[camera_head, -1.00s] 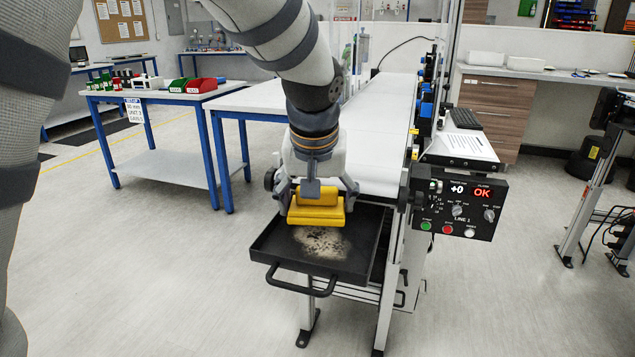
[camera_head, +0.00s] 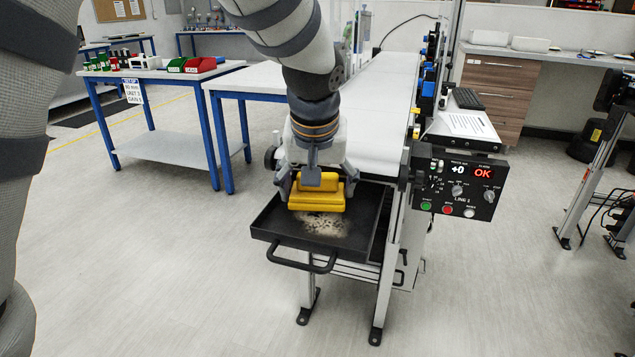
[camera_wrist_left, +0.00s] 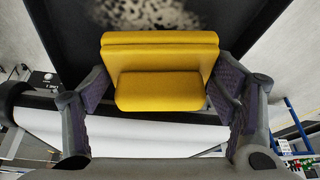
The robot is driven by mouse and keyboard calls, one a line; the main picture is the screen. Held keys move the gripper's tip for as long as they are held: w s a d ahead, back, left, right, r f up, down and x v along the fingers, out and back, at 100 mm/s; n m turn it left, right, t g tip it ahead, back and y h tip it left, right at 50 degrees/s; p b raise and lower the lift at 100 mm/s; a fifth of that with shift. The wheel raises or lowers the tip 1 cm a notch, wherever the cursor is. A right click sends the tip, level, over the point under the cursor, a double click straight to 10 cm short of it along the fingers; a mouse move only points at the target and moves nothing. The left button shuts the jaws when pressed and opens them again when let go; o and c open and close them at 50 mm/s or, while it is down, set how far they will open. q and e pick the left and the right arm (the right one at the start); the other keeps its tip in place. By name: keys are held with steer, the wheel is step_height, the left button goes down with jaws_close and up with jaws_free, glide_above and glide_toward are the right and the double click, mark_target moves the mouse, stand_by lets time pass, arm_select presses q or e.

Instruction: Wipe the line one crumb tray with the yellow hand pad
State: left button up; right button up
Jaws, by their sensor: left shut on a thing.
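My left gripper (camera_head: 319,184) is shut on the yellow hand pad (camera_head: 316,199), with a finger at each end of its grip. In the left wrist view the pad (camera_wrist_left: 160,72) sits between the two fingers. The black crumb tray (camera_head: 268,241) is at the end of the line one conveyor, with a handle at its front. A pale, dark-specked patch of crumbs (camera_head: 325,224) lies in the tray, just in front of the pad. The pad is over the back part of the tray; I cannot tell whether it touches the tray floor. My right gripper is not in view.
The white conveyor belt (camera_head: 377,125) runs back behind the tray. The line 1 control panel (camera_head: 461,186) stands close to the tray's right, showing OK. A blue-legged table (camera_head: 168,146) stands at the left. The floor in front is clear.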

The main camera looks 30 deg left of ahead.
arm_select(q)
steer(key=shift+f, duration=0.7)
